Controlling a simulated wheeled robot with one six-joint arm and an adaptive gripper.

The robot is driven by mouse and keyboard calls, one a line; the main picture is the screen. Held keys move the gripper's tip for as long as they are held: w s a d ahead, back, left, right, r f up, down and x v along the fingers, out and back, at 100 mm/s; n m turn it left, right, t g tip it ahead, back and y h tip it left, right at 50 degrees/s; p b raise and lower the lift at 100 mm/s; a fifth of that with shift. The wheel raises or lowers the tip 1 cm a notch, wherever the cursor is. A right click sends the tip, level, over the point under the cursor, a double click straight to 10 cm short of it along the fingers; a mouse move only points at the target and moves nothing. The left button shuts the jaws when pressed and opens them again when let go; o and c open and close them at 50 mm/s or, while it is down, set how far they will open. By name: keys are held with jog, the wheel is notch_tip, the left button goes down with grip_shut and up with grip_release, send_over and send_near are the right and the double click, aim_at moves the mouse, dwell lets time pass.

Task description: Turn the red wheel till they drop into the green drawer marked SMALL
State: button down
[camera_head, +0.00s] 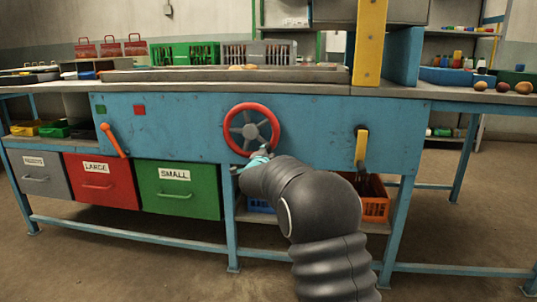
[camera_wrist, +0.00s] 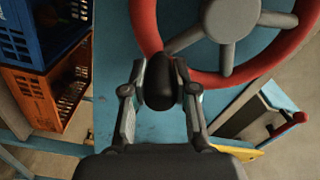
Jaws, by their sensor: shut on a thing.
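The red wheel (camera_head: 233,138) with grey spokes is on the blue front panel. Its rim also shows at the top of the wrist view (camera_wrist: 145,30). My gripper (camera_head: 263,153) is at the lower right of the wheel. In the wrist view its two fingers (camera_wrist: 160,80) are shut on the wheel's dark knob (camera_wrist: 158,92), beside the rim. The green drawer marked SMALL (camera_head: 180,202) is below left of the wheel and looks shut. Small yellowish round things (camera_head: 241,67) lie on the bench top above; they are partly hidden by its edge.
The red LARGE drawer (camera_head: 98,188) and a grey drawer (camera_head: 35,179) stand left of the green one. An orange lever (camera_head: 113,140) and a yellow-handled lever (camera_head: 361,147) are on the panel. An orange crate (camera_head: 375,207) sits below. Open floor lies in front.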

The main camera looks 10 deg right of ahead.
dwell(0.4)
jog(key=c, duration=0.9)
grip_release()
jog(key=shift+d, duration=0.1)
jog(key=shift+s+a, duration=0.25)
jog(key=shift+s, duration=0.25)
jog(key=v, duration=1.1)
jog(key=shift+d, duration=0.1)
